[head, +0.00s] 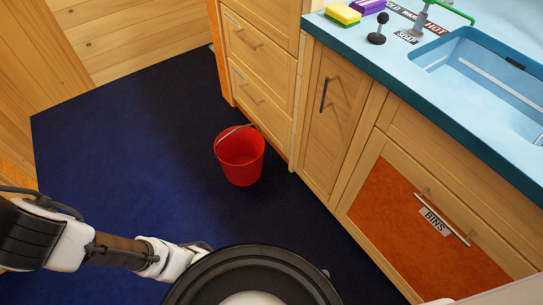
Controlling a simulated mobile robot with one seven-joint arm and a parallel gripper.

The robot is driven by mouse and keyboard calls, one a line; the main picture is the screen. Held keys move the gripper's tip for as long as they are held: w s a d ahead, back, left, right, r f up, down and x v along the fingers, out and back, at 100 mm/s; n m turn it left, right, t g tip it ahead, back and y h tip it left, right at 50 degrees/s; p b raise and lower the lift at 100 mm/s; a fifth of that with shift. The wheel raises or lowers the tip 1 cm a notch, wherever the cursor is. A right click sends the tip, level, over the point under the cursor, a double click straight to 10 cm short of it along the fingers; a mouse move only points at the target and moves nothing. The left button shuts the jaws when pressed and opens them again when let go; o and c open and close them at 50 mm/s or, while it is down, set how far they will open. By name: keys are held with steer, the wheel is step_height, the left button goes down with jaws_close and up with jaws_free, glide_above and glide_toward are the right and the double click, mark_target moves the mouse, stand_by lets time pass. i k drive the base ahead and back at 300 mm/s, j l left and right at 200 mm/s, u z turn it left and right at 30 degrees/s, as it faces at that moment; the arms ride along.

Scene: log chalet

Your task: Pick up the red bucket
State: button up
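The red bucket (240,158) stands upright on the dark blue floor in the head view, close to the wooden cabinets. Its thin handle rests up along the rim, and its inside looks empty. My arm comes in from the lower left, below and to the left of the bucket and apart from it. The end of the arm runs behind a round black part of my own body at the bottom, so my gripper's fingers are not visible.
Wooden drawers (257,65) and a cupboard door (333,110) stand right behind and to the right of the bucket. A blue counter (400,75) with a sink (490,75) overhangs at the right. The blue floor (110,150) left of the bucket is clear up to the wooden wall (135,35).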

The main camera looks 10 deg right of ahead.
mark_target(239, 150)
steer(key=i+l+u, duration=0.15)
steer(key=i+l, duration=0.15)
steer(key=i, duration=0.25)
steer(key=i+l+u, duration=0.1)
steer(key=i+l, duration=0.3)
steer(key=i, duration=0.15)
steer(key=i+u, duration=0.1)
steer(key=u, duration=0.9)
steer(key=i+l, duration=0.25)
steer(key=i, duration=0.15)
